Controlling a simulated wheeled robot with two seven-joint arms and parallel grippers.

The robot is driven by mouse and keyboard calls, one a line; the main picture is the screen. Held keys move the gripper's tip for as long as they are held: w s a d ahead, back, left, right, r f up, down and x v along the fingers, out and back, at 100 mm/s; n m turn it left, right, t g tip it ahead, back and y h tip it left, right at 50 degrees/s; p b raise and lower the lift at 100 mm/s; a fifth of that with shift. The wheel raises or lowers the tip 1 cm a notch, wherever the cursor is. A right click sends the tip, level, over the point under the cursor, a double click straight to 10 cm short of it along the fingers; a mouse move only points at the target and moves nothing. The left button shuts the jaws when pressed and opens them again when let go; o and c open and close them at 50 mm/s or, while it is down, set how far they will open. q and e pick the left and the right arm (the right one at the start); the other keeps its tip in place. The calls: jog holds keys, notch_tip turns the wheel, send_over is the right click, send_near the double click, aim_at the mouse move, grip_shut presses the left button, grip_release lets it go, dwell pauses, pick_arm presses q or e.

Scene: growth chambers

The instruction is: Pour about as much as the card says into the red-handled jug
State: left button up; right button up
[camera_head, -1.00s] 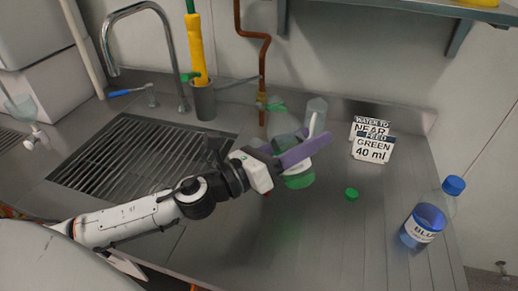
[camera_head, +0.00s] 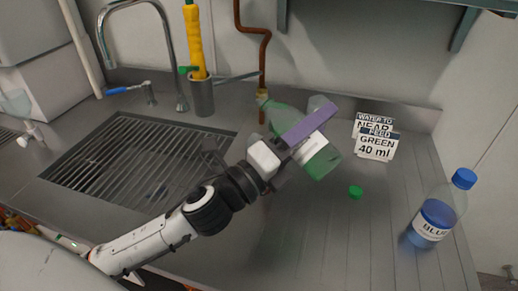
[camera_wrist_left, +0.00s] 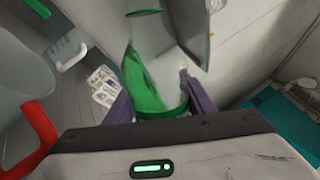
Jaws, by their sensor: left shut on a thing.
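My left gripper (camera_head: 308,132) is shut on a clear bottle with green liquid (camera_head: 322,164), its purple finger across the bottle. The bottle is tilted, neck end toward the upper left and base toward the lower right. In the left wrist view the bottle (camera_wrist_left: 150,85) stands between the purple fingers. The red-handled jug (camera_wrist_left: 40,132) shows partly at the left edge there; in the head view it is hidden. The card (camera_head: 376,147) reads "FEED GREEN 40 ml". I cannot see any liquid stream. My right gripper is not in view.
A green cap (camera_head: 355,192) lies on the steel counter. A capped blue bottle (camera_head: 437,212) stands at the right. A second card (camera_head: 374,122) stands behind the first. The sink grate (camera_head: 130,160) and tap (camera_head: 165,45) are left.

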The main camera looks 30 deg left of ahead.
pick_arm(q)
jog(key=shift+n, duration=0.5)
jog(key=shift+r+n+t+y, duration=0.15)
jog(key=shift+n+t+y, duration=0.15)
jog(key=shift+n+y, duration=0.55)
jog(key=shift+f+n+h+b, duration=0.25)
jog(key=shift+f+n+b, duration=0.2)
jog(key=shift+b, duration=0.15)
jog(key=shift+f+n+b, duration=0.3)
jog(key=shift+f+b, duration=0.25)
jog(key=shift+s+d+f, duration=0.1)
jog(key=shift+f, duration=0.1)
jog(key=shift+s+d, duration=0.15)
jog(key=shift+d, duration=0.15)
jog(key=shift+s+d+f+b, duration=0.1)
jog(key=shift+d+b, duration=0.15)
jog(key=shift+b, duration=0.05)
jog(key=shift+d+f, duration=0.1)
jog(key=shift+d, duration=0.1)
jog(key=shift+f+n+b, duration=0.4)
jog(key=shift+b, duration=0.05)
dwell(0.6)
